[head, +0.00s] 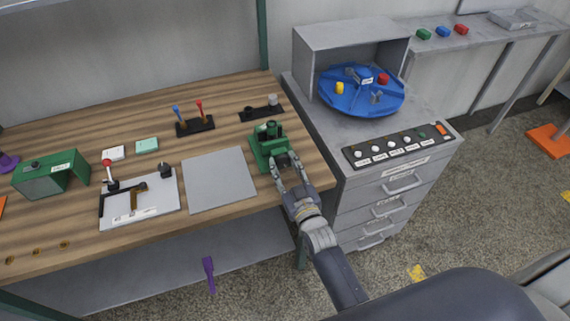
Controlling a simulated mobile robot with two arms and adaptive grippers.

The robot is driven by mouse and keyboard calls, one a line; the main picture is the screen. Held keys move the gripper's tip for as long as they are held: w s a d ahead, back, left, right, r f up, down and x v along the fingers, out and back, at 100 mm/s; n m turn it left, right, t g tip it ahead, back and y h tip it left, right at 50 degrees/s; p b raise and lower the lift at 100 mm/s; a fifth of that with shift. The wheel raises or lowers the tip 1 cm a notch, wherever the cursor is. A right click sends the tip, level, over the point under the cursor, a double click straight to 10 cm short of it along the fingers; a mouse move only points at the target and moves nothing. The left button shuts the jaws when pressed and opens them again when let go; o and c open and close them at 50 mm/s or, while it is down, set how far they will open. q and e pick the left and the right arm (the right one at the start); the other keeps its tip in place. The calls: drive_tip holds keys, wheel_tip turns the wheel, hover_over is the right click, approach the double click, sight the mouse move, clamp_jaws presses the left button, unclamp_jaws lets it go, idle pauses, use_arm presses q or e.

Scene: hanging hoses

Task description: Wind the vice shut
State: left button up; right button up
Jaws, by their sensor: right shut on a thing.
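A small green vice (266,140) stands on the right end of the wooden workbench. My right gripper (286,168) reaches in from the lower right and is at the vice's near side. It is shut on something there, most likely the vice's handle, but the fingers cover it. The gap between the vice's jaws is too small to judge. My left gripper does not show.
A grey mat (219,180) lies just left of the vice. A white plate with levers (140,205) and a black two-lever block (195,126) are further left. A grey drawer cabinet (380,195) with a blue turntable (362,104) stands close on the right.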

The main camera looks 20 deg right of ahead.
drive_tip(key=m, duration=0.4)
drive_tip(key=shift+f+m+p, duration=0.1)
drive_tip(key=shift+m+p, duration=0.2)
drive_tip(key=shift+p, duration=0.05)
drive_tip(key=m, duration=0.3)
drive_tip(key=shift+m, duration=0.4)
drive_tip(key=m, duration=0.3)
drive_tip(key=shift+m, duration=0.3)
drive_tip(key=m+b, duration=0.1)
drive_tip(key=m, duration=0.3)
drive_tip(key=shift+a+m, duration=0.1)
drive_tip(key=shift+m, duration=0.2)
drive_tip(key=m+b, duration=0.1)
drive_tip(key=m, duration=0.3)
drive_tip(key=m+b, duration=0.1)
drive_tip(key=m, duration=0.4)
drive_tip(key=shift+b, duration=0.4)
drive_tip(key=m+b, duration=0.1)
drive_tip(key=m, duration=0.3)
drive_tip(key=shift+m, duration=0.3)
drive_tip(key=shift+m+b, duration=0.4)
drive_tip(key=shift+m, duration=1.6)
